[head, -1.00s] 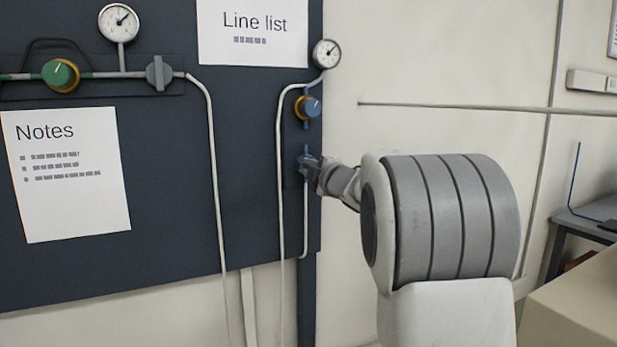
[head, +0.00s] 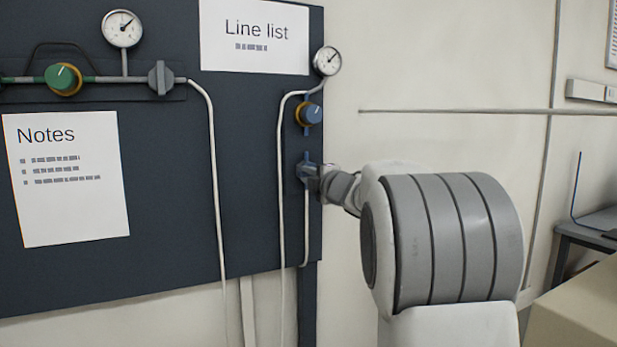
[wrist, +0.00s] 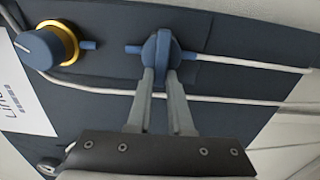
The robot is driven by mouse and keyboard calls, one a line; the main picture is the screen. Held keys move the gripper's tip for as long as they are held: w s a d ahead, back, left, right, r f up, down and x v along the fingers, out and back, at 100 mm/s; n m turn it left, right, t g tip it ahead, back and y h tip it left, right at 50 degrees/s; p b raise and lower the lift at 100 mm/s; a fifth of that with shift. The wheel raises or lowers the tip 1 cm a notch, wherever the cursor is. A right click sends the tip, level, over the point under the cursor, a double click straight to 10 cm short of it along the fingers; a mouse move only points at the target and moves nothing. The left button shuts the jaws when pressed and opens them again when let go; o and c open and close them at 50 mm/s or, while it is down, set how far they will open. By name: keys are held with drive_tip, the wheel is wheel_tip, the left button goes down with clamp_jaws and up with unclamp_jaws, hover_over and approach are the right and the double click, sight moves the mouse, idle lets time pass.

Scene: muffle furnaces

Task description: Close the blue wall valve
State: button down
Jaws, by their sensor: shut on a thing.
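The blue wall valve (wrist: 161,45) is on the dark panel, on a short blue pipe stub with a pale line leading off it. In the wrist view its flat handle stands across the line. My gripper (wrist: 161,70) is shut on this handle, one finger on each side. In the head view my gripper (head: 318,178) reaches the panel's right edge from the right and covers most of the valve, with a bit of blue stub (head: 306,155) showing above.
A blue knob with a yellow ring (head: 310,113) and a gauge (head: 327,61) sit just above the valve. A green knob (head: 62,78) and a grey valve (head: 161,78) are at the left. Pale tubes (head: 280,200) run down the panel beside my gripper.

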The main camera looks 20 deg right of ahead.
drive_tip(key=c, duration=0.8)
unclamp_jaws()
drive_tip(key=shift+s, duration=0.1)
drive_tip(key=s, duration=0.5)
drive_tip(key=s+p, duration=0.1)
drive_tip(key=s, duration=1.1)
drive_tip(key=shift+s+d, duration=0.15)
drive_tip(key=shift+d, duration=0.15)
